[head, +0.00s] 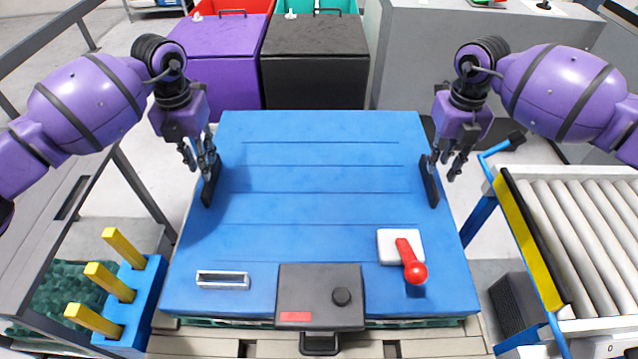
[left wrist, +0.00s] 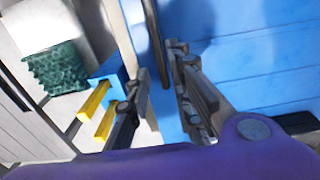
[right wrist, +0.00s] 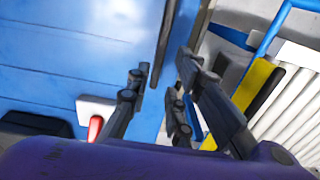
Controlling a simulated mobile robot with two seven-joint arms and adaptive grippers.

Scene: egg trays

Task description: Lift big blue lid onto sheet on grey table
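The big blue lid (head: 320,210) lies flat in the middle of the head view, on top of a stack with a green edge at its front. It has a black handle at its left edge (head: 211,182) and another at its right edge (head: 429,182). My left gripper (head: 205,158) is open at the left handle, which runs between its fingers in the left wrist view (left wrist: 158,45). My right gripper (head: 448,168) is open at the right handle, which lies between its fingers in the right wrist view (right wrist: 163,45). I cannot identify the sheet with certainty.
A red lever (head: 412,262), a metal slot (head: 222,280) and a black latch box (head: 320,292) sit along the lid's front. A roller conveyor (head: 585,230) stands right. A blue block with yellow pegs (head: 112,270) stands left. Purple (head: 222,50) and black (head: 315,75) bins and a grey block (head: 470,40) stand behind.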

